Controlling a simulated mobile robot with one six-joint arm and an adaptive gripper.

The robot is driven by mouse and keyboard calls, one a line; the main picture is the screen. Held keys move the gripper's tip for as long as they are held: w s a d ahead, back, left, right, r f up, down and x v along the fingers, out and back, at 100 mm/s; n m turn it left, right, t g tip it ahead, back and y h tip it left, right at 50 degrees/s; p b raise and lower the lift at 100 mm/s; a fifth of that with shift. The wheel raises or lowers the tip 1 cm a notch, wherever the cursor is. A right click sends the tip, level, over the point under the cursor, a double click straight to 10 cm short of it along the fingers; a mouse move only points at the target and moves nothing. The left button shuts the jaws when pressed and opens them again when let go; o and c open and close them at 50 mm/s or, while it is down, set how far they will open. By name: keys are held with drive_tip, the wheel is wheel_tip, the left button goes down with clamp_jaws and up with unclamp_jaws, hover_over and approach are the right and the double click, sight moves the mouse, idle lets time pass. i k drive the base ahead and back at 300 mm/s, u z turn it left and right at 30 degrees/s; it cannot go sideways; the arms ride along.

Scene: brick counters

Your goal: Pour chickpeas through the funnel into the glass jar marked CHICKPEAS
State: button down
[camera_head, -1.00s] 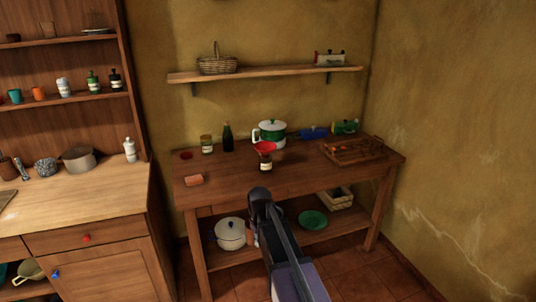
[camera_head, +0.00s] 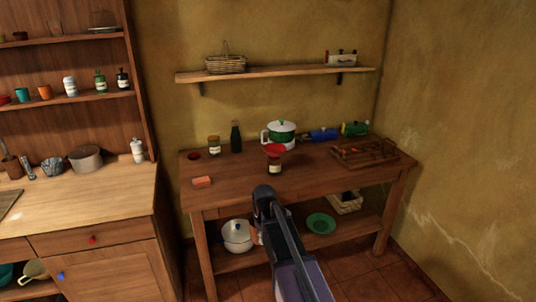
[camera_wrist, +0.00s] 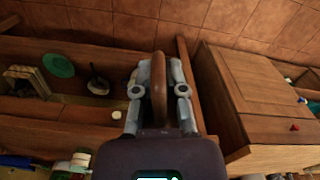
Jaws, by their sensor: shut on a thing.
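A red funnel (camera_head: 275,149) sits on top of a dark-filled glass jar (camera_head: 275,169) with a pale label, on the wooden table. The label is too small to read. A second jar (camera_head: 214,146) with a pale label stands further back left. My gripper (camera_wrist: 158,90) is shut on a brown, rounded thing (camera_wrist: 159,88), seen edge-on between the fingers in the wrist view. Its contents are not visible. In the head view my arm hides most of it, and my gripper is in front of the table, apart from the funnel and jar.
A cabinet (camera_head: 110,265) stands left.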

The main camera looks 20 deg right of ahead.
sight(274, 164)
drive_tip(key=i, duration=0.85)
